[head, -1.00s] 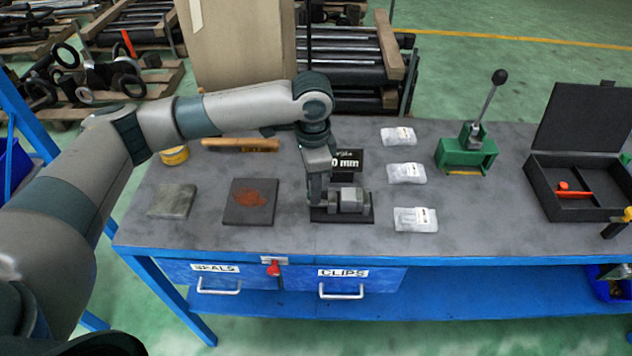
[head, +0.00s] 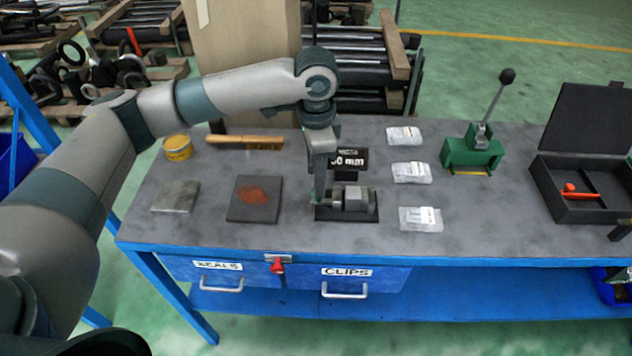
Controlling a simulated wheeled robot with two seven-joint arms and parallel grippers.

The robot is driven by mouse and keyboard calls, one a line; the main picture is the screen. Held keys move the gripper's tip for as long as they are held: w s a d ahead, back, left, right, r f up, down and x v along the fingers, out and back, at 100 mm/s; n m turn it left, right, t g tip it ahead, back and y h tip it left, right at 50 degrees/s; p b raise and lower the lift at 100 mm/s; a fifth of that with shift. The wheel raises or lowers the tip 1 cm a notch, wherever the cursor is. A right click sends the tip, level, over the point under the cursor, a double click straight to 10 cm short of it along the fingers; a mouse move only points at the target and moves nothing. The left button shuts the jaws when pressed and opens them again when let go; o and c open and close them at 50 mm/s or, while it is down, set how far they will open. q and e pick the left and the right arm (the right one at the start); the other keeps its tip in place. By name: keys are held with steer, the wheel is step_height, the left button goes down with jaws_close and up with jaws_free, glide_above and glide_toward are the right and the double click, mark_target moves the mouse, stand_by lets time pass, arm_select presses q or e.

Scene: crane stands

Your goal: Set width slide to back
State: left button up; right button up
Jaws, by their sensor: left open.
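The width slide (head: 354,200) is a small grey metal block unit on a black base plate (head: 347,217) near the front middle of the bench. A black sign (head: 349,161) ending in "0 mm" stands behind it, partly hidden by my arm. My left gripper (head: 319,198) points down at the left end of the slide unit. It is open; its fingers overlap the unit's left end, and I cannot tell whether they touch it.
Several clear packets (head: 411,172) lie right of the slide. A green lever press (head: 473,152) and an open black case (head: 580,190) stand further right. A rust-marked plate (head: 254,198), a grey block (head: 176,196), a yellow tin (head: 178,148) and a wooden-handled tool (head: 245,141) are on the left.

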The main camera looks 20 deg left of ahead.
arm_select(q)
step_height(320, 180, up, 14)
steer(key=b, duration=0.2)
arm_select(e)
steer(key=w, duration=0.1)
steer(key=w+f, duration=0.1)
steer(key=w+a, duration=0.1)
steer(key=shift+f+t, duration=0.35)
steer(key=shift+t, duration=0.05)
arm_select(q)
steer(key=shift+f, duration=0.15)
arm_select(e)
steer(key=shift+s+f, duration=0.1)
steer(key=shift+s, duration=0.2)
